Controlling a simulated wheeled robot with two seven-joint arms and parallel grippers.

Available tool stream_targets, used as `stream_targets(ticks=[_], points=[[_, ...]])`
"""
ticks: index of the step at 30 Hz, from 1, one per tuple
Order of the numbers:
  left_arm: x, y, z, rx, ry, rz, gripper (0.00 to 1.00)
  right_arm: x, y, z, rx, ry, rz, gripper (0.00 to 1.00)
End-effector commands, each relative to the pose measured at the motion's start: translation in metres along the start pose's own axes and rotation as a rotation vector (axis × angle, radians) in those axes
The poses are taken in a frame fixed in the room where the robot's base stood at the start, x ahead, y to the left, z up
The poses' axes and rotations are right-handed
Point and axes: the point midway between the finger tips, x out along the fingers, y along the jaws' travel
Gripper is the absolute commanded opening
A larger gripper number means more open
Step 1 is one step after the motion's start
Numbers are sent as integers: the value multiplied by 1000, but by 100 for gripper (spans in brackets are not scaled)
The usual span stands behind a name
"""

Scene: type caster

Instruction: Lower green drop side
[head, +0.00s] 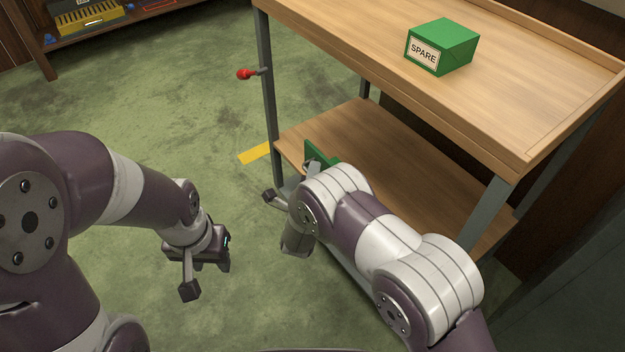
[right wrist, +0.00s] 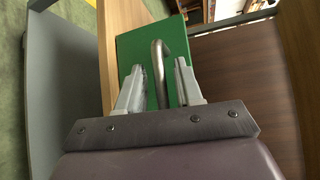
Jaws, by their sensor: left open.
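The green drop side (head: 320,152) shows only in part in the head view, at the lower shelf's left end, mostly behind my right arm. In the right wrist view it is a flat green panel (right wrist: 135,50) with a bent metal handle (right wrist: 160,72). My right gripper (right wrist: 159,82) has its fingers apart on either side of the handle, with green visible between handle and fingers. In the head view the right gripper's fingertips are largely hidden by its own arm. My left gripper (head: 208,279) is open and empty over the floor, left of the cart.
The wooden cart (head: 340,30) has a top deck, a lower shelf (head: 350,125) and grey posts. A green SPARE box (head: 443,46) sits on top. A red knob (head: 245,74) sticks out from the left post. A yellow floor strip (head: 255,154) lies nearby. Open floor is at left.

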Motion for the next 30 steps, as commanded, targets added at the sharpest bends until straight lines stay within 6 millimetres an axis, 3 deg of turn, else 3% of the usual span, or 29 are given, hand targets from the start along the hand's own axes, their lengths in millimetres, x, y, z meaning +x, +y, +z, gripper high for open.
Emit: stream_targets(ticks=[7,10,11,20,30], points=[[0,0,0,0,0,0,43,1,-1,0,0,0,0,35],[0,0,0,0,0,0,43,1,-1,0,0,0,0,3],[0,0,0,0,0,0,43,1,-1,0,0,0,0,0],[3,0,0,0,0,0,43,0,2,1,-11,-1,-10,0],[30,0,4,0,0,0,43,-7,19,9,-136,-2,-135,0]])
